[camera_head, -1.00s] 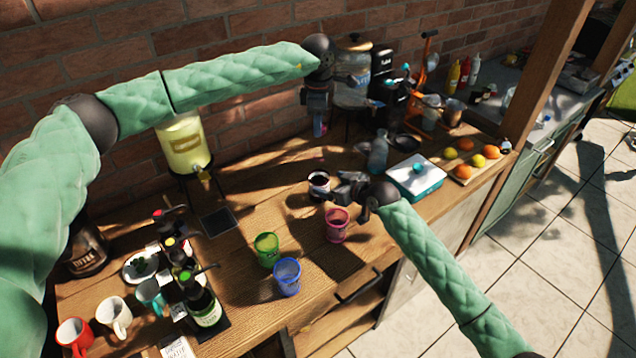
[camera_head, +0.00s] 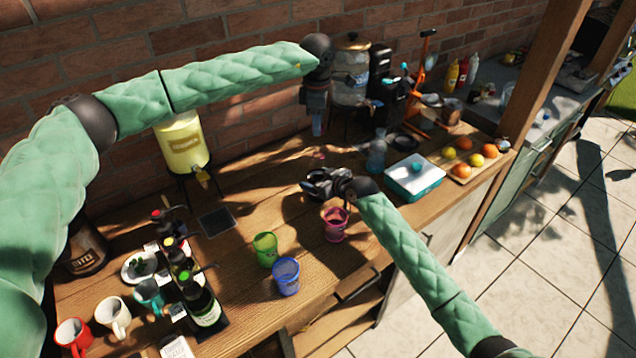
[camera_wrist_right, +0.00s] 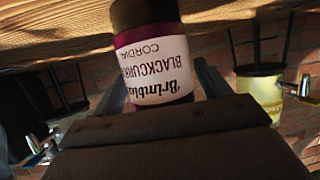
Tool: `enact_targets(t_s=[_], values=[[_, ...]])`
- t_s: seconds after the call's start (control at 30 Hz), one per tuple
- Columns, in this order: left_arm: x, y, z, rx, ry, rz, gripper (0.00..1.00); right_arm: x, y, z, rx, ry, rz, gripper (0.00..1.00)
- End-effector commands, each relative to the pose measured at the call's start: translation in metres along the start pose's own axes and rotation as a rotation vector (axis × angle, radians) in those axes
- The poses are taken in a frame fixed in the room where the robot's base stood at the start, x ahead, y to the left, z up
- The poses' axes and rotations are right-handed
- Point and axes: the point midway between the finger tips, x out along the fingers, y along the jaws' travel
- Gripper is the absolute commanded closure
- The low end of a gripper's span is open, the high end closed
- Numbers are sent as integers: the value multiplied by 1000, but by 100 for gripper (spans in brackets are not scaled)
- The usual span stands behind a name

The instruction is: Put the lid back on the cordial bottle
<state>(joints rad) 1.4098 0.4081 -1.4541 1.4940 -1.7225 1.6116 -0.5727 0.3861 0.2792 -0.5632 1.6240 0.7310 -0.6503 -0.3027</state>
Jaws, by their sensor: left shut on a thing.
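My left gripper (camera_head: 316,129) points down above the back of the table, behind my right gripper. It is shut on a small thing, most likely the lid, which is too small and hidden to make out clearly. The cordial bottle (camera_wrist_right: 155,65) shows in the right wrist view, inverted there, with a white blackcurrant cordial label and dark purple body. In the head view, my right gripper mostly hides the bottle.
A pink cup (camera_head: 335,224), a green cup (camera_head: 265,249) and a blue cup (camera_head: 286,277) stand in front. A yellow dispenser (camera_head: 183,143) stands at the back left.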

Motion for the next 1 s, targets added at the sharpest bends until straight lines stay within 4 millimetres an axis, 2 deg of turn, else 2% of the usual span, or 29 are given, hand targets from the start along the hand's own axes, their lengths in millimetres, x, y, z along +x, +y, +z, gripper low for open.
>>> enact_targets(t_s=[0.03,0.2,0.3,0.47,0.8,1.0], values=[[0,0,0,0,0,0,93,0,0,0,0,0,0,34],[0,0,0,0,0,0,93,0,0,0,0,0,0,68],[0,0,0,0,0,0,93,0,0,0,0,0,0,83],[7,0,0,0,0,-1,93,0,0,0,0,0,0,83],[46,0,2,0,1,-1,93,0,0,0,0,0,0,83],[49,0,2,0,1,0,93,0,0,0,0,-1,0,83]])
